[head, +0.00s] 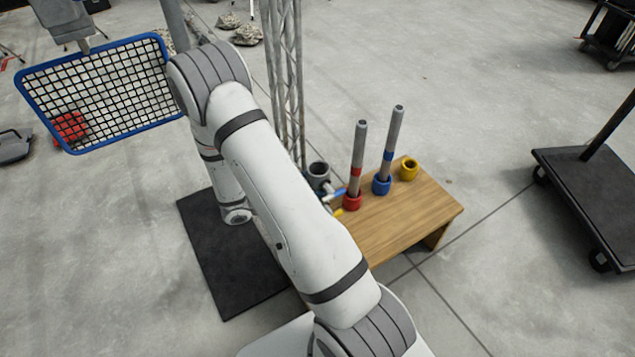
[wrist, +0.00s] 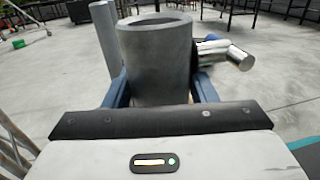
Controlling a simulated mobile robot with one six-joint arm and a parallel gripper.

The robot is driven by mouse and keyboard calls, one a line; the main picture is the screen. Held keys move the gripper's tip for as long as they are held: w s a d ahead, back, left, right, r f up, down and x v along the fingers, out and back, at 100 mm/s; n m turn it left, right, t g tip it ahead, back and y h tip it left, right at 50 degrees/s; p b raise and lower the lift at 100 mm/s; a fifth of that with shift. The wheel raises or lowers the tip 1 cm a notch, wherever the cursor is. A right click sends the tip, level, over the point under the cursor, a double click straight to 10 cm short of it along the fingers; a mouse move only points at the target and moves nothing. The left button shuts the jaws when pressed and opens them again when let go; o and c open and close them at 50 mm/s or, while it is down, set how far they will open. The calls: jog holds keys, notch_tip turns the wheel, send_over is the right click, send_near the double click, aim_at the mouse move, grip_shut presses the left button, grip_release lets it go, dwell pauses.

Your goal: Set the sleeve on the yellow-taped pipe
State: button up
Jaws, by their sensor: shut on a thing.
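My gripper (wrist: 161,90) is shut on a grey hollow sleeve (wrist: 155,60) in the wrist view, with a blue finger on each side. The sleeve is upright with its open top showing, and a silver side fitting (wrist: 235,55) sticks out to its right. In the head view the sleeve (head: 318,173) shows beside the left end of the bench; my arm hides most of the gripper. A red-taped pipe (head: 359,150) stands in a red cup (head: 351,202), and a blue-taped pipe (head: 392,135) in a blue cup (head: 381,186). No yellow-taped pipe is clearly visible.
A metal truss (head: 284,75) rises behind the bench. A black mat (head: 240,285) lies to the left, and a dark cart (head: 590,190) stands right.

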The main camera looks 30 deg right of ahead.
jog(key=shift+f, duration=0.1)
jog(key=o, duration=1.5)
jog(key=a, duration=0.5)
jog(key=w+a+p, duration=0.1)
jog(key=a, duration=0.1)
jog(key=shift+w+a, duration=0.1)
jog(key=shift+a, duration=0.25)
